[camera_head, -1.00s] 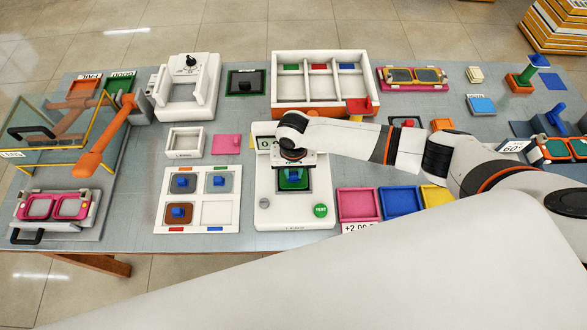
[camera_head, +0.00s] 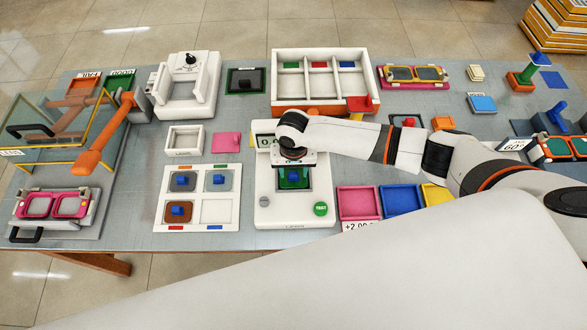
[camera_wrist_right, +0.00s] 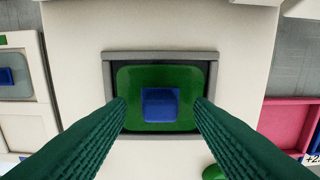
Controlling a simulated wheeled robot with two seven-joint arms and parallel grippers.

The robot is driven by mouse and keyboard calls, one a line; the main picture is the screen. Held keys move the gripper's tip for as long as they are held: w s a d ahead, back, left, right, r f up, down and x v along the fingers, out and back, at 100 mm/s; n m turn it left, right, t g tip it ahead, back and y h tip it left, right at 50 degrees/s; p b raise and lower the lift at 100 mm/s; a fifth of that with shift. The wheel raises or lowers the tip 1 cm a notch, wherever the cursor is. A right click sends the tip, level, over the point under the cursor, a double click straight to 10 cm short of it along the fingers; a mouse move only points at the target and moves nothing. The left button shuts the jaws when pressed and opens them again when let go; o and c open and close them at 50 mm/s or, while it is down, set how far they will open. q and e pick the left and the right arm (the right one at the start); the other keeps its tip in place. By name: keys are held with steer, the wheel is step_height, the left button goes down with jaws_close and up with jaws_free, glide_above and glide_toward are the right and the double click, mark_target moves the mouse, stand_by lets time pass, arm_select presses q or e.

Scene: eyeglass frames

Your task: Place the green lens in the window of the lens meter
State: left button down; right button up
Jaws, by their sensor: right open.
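The green lens (camera_wrist_right: 135,112) with its blue knob (camera_wrist_right: 160,105) lies within the grey-framed window (camera_wrist_right: 160,56) of the white lens meter in the right wrist view. It also shows below my right gripper (camera_head: 293,179) in the head view, on the lens meter (camera_head: 325,225). The jaws of my right gripper (camera_wrist_right: 160,108) are open, one finger on each side of the blue knob, with a gap on both sides. The gripper hides part of the lens in the head view. My left gripper is not in view.
Right of the lens meter are pink (camera_head: 357,202), blue (camera_head: 401,200) and yellow (camera_head: 434,196) trays. Left of it is a white four-place tray (camera_head: 197,226) with three lenses and one empty place. A white three-bay box (camera_head: 319,56) stands behind.

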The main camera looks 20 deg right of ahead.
step_height(320, 180, up, 12)
steer(key=b, duration=0.1)
steer(key=shift+f, duration=0.2)
stand_by(0.5)
